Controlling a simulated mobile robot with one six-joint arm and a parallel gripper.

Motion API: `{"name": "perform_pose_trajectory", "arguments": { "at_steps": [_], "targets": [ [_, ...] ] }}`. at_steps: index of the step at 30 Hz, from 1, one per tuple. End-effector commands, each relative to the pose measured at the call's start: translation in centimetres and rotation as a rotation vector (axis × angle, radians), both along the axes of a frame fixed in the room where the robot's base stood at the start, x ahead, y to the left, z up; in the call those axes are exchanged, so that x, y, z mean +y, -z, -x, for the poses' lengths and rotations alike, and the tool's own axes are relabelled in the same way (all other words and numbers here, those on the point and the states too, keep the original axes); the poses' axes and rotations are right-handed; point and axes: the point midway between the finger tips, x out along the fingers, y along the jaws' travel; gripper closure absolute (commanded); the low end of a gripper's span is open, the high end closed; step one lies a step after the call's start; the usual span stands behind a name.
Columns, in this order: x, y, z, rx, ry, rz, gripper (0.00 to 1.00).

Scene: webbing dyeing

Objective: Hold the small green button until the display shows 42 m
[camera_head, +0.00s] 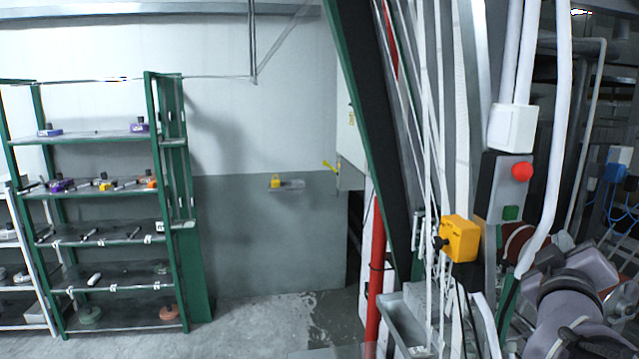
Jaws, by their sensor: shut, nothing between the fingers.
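A small green button (511,213) sits low on a narrow grey control box (499,185) at the right. A larger red round button (522,171) is above it on the same box. I cannot make out a display or any reading in this view. My arm shows at the lower right, close to the camera and below the control box. My gripper cannot be made out, so I cannot see whether anything touches the green button.
A yellow box with a black knob (459,239) is left of the control box. White webbing strands (428,150) hang by a green-edged dark frame. A red post (377,270) and grey trough (401,318) stand lower left. Green shelving (177,200) is far left; floor before it is clear.

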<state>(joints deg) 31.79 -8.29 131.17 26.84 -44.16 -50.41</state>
Motion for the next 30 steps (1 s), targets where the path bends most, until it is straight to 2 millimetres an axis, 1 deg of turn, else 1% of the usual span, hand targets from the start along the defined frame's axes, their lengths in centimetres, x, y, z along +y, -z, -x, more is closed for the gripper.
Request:
{"name": "perform_pose_trajectory", "arguments": {
  "at_steps": [8, 11, 14, 24, 27, 30],
  "targets": [
    [0.0, 0.1, 0.0, 0.0, 0.001, 0.001, 1.0],
    [0.0, 0.0, -0.3, 0.001, 0.0, 0.001, 1.0],
    [0.1, -0.1, -1.4, 0.0, -0.002, 0.001, 1.0],
    [0.5, -0.1, -6.3, 0.001, -0.001, -0.001, 1.0],
    [0.6, 0.1, -7.5, 0.0, -0.001, 0.0, 1.0],
    [0.6, 0.1, -8.2, 0.0, 0.0, 0.0, 1.0]
  ]
}}
